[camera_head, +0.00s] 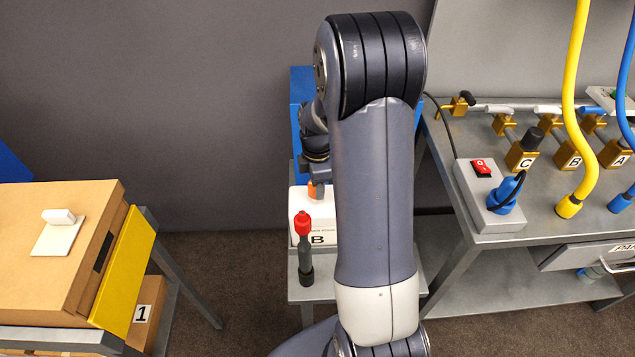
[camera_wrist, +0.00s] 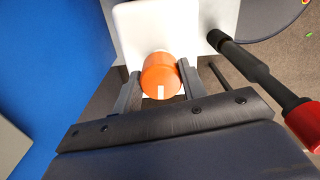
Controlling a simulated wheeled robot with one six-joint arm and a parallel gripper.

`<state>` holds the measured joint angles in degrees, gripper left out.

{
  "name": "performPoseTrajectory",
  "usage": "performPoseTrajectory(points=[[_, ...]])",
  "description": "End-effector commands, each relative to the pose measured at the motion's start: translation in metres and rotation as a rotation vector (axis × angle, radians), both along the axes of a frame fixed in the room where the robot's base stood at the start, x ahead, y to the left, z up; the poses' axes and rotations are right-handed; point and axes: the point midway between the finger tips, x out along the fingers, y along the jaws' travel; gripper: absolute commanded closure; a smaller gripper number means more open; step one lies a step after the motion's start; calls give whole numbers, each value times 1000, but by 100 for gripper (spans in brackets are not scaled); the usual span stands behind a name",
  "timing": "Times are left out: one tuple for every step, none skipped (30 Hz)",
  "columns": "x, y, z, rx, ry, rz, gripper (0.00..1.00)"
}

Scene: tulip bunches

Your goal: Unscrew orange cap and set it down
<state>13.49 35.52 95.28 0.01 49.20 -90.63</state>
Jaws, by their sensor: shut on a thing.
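The orange cap (camera_wrist: 160,75) sits between the two fingers of my gripper (camera_wrist: 159,70) in the wrist view. The gripper is shut on it. In the head view the cap (camera_head: 316,190) shows as a small orange patch over a white container (camera_head: 296,205) marked B. The container (camera_wrist: 141,22) also shows beneath the cap in the wrist view. The cap's underside is hidden, so I cannot tell whether it is still threaded on. My arm hides the right part of the container in the head view.
A dark tool with a red end (camera_head: 303,225) stands close in front of the container; it shows right of my gripper in the wrist view (camera_wrist: 262,75). A blue panel (camera_wrist: 55,65) is at the left there. A bench with valves (camera_head: 525,155) is at right, cardboard boxes (camera_head: 60,270) at left.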

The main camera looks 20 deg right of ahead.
Motion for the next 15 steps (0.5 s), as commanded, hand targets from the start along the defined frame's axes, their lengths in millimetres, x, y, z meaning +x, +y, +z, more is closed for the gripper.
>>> performPoseTrajectory(points=[[0, 0, 3, 0, -1, 0, 82], [0, 0, 4, 0, -1, 0, 82], [0, 0, 7, 0, -1, 0, 82], [0, 0, 9, 0, -1, 0, 82], [0, 0, 11, 0, -1, 0, 82], [0, 0, 13, 0, -1, 0, 82], [0, 0, 15, 0, -1, 0, 82], [0, 0, 17, 0, -1, 0, 82], [0, 0, 19, 0, -1, 0, 82], [0, 0, 21, 0, -2, 0, 82], [0, 0, 23, 0, -1, 0, 82], [0, 0, 25, 0, -1, 0, 82], [0, 0, 27, 0, -1, 0, 82], [0, 0, 29, 0, -1, 0, 82], [0, 0, 31, 0, -1, 0, 82]])
